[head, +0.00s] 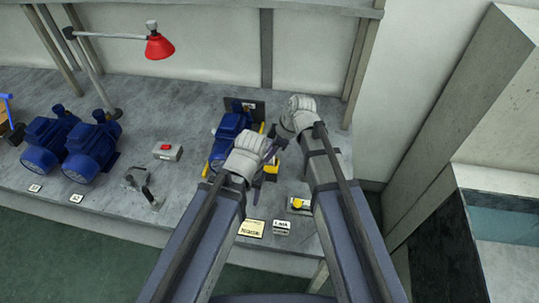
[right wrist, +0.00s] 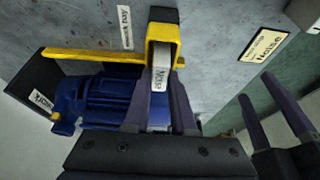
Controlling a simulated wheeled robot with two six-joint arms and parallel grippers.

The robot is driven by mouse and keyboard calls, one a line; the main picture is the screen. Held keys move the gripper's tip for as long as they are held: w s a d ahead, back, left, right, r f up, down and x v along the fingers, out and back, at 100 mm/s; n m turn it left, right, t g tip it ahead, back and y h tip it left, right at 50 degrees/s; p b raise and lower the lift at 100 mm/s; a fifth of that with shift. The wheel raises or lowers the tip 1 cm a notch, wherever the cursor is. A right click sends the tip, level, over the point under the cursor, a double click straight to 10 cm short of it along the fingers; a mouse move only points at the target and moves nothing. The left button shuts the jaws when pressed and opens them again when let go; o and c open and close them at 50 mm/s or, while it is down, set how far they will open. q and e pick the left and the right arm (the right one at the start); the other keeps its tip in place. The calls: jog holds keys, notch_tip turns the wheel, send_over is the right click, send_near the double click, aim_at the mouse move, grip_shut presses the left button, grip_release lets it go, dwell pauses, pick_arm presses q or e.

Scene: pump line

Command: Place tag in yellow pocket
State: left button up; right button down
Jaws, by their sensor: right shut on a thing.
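In the right wrist view, a white tag (right wrist: 160,78) with dark print stands between the fingertips of my right gripper (right wrist: 163,98), which is shut on it. The tag's far end lies between the walls of the yellow pocket (right wrist: 163,32); I cannot tell how deep it sits. The pocket is at the end of a yellow rail beside a blue pump (right wrist: 100,100). In the head view the pocket (head: 272,172) is partly covered by my grippers. My left gripper (right wrist: 272,118) shows at the right of the wrist view, fingers apart and empty.
On the grey bench (head: 205,103), two blue motors (head: 90,148) stand at left below a red lamp (head: 158,46). A red-button box (head: 168,152) and a dark lever device (head: 140,184) stand left of the pump. A yellow label (head: 252,228) and a yellow-button box (head: 299,205) lie near the front edge.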

jog(key=shift+f, duration=0.2)
jog(key=c, duration=0.7)
grip_release()
jog(key=shift+c, duration=0.2)
jog(key=shift+r, duration=0.2)
jog(key=shift+d+r+p, duration=0.15)
jog(key=shift+r+p, duration=0.45)
jog(key=w+p+v, duration=0.1)
jog(key=p+v, duration=0.9)
jog(key=v, duration=0.1)
jog(key=s+f+m+g+h, duration=0.1)
jog(key=s+m+h, duration=0.5)
jog(key=s+m, duration=0.6)
jog(key=shift+s+d+f, duration=0.4)
jog(key=shift+s, duration=1.2)
